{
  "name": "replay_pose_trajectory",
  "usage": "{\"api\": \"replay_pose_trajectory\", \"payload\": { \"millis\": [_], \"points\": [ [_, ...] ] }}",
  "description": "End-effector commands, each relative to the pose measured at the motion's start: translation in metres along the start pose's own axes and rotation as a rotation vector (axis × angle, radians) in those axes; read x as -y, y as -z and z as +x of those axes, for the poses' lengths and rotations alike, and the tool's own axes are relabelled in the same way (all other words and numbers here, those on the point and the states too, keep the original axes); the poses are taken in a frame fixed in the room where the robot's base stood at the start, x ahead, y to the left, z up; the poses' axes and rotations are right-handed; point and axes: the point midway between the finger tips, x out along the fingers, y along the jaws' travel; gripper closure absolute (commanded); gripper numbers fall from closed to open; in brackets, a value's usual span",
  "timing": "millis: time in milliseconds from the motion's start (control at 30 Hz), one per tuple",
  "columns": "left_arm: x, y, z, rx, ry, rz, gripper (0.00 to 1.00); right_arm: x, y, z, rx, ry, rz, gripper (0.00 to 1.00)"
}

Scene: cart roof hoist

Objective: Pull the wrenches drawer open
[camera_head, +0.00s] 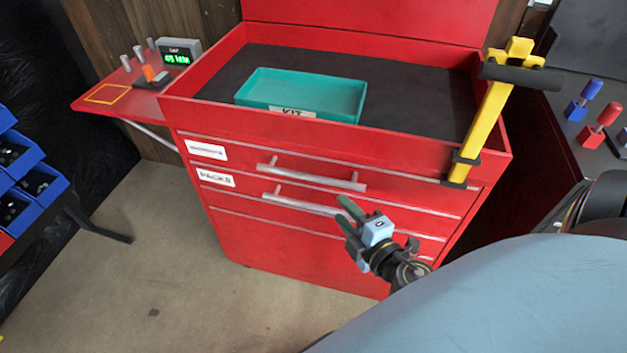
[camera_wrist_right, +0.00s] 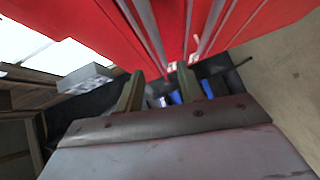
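The red tool cart (camera_head: 290,125) stands in front of me. Its top drawer has a small white label (camera_head: 206,149) that looks like the wrenches one, though the print is too small to be sure. That drawer is shut, with a grey bar handle (camera_head: 310,175). A second drawer below has a "PACKS" label (camera_head: 215,178) and its own handle (camera_head: 300,203). My right gripper (camera_head: 343,211) is near the right end of the lower handle, below the top handle. In the right wrist view its fingers (camera_wrist_right: 160,88) are apart with nothing between them. My left gripper is out of view.
A teal kit tray (camera_head: 300,90) sits on the cart top. A yellow post (camera_head: 488,120) with a dark bar stands at the cart's right corner. A side shelf (camera_head: 125,90) holds a small display. Blue bins (camera_head: 38,185) are at left. Floor in front-left is clear.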

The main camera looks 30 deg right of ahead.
Motion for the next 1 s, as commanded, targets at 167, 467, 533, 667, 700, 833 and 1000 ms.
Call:
{"api": "replay_pose_trajectory", "payload": {
  "millis": [167, 467, 533, 667, 700, 833, 1000],
  "points": [
    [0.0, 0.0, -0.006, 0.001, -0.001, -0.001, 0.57, -0.006, 0.002, 0.016, -0.003, -0.011, -0.006, 0.62],
    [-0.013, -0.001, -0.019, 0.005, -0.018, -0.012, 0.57, -0.006, 0.001, 0.072, -0.002, -0.009, -0.007, 0.62],
    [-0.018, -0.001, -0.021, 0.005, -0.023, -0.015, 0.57, -0.007, 0.001, 0.085, -0.002, -0.01, -0.007, 0.62],
    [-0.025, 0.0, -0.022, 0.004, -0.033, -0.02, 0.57, -0.005, 0.001, 0.106, -0.002, -0.008, -0.004, 0.62],
    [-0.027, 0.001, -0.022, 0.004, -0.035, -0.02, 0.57, -0.005, 0.001, 0.112, -0.002, -0.008, -0.004, 0.62],
    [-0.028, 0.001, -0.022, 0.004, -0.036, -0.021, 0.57, -0.004, 0.001, 0.125, -0.001, -0.007, -0.004, 0.62],
    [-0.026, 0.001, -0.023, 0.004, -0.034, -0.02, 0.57, -0.004, 0.001, 0.132, -0.002, -0.006, -0.004, 0.62]
  ]
}}
